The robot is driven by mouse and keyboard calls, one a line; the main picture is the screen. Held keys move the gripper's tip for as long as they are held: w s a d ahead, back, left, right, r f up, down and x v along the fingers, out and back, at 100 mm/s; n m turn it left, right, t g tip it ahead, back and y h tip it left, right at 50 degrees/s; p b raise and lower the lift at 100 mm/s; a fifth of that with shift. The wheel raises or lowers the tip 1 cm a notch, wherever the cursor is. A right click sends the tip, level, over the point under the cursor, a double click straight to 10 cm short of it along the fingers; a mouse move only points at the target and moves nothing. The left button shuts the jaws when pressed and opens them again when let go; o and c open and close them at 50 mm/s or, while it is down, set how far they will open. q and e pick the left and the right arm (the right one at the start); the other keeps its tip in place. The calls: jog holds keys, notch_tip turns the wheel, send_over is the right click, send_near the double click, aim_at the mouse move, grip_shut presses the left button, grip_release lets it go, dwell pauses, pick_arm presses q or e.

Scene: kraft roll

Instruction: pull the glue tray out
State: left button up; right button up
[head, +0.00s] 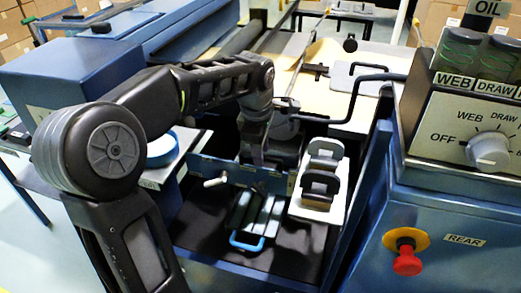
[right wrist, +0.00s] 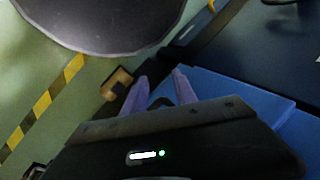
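What looks like the glue tray (head: 268,214), a narrow grey piece with a blue loop handle (head: 247,243) at its near end, lies low in the dark bay in the head view. Its far end is hidden under a blue cross panel. My left gripper (head: 262,152) reaches down behind or over that panel, above the tray's far part. Its fingertips are not clear, so I cannot tell if it touches anything. My right gripper (right wrist: 160,84) shows in the right wrist view with its two pale fingers apart and nothing seen between them.
The blue cross panel (head: 225,174) carries a small crank. A white block with dark clamps (head: 316,207) stands right of the tray. The control cabinet (head: 445,215) with a red stop button (head: 407,262) bounds the right. In the right wrist view, blue panels (right wrist: 225,95) lie close.

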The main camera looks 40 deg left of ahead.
pick_arm(q)
grip_shut()
dwell(0.3)
dwell(1.1)
